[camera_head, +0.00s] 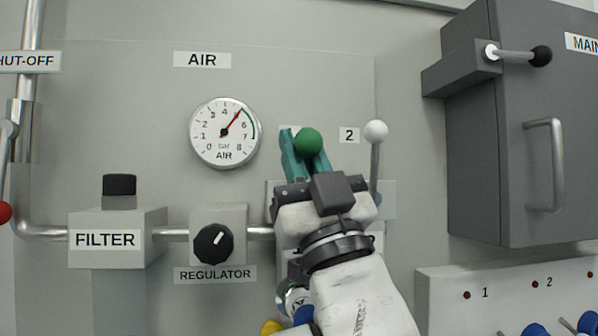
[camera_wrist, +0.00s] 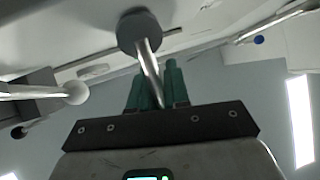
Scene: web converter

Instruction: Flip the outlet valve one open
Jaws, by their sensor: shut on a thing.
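The outlet valve one lever ends in a green ball knob (camera_head: 308,141) in the head view, pointing up. My gripper (camera_head: 304,152) has its teal fingers on either side of this lever, just around the knob. In the wrist view my gripper (camera_wrist: 156,88) is shut on the metal lever rod (camera_wrist: 150,67), which runs from a round grey hub (camera_wrist: 138,29) down between the fingers. The valve body is mostly hidden behind my gripper, and the label above it is largely covered by a finger.
The air gauge (camera_head: 224,132), regulator knob (camera_head: 213,243) and filter (camera_head: 118,237) are on the left. A dark grey cabinet (camera_head: 480,150) juts out on the right.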

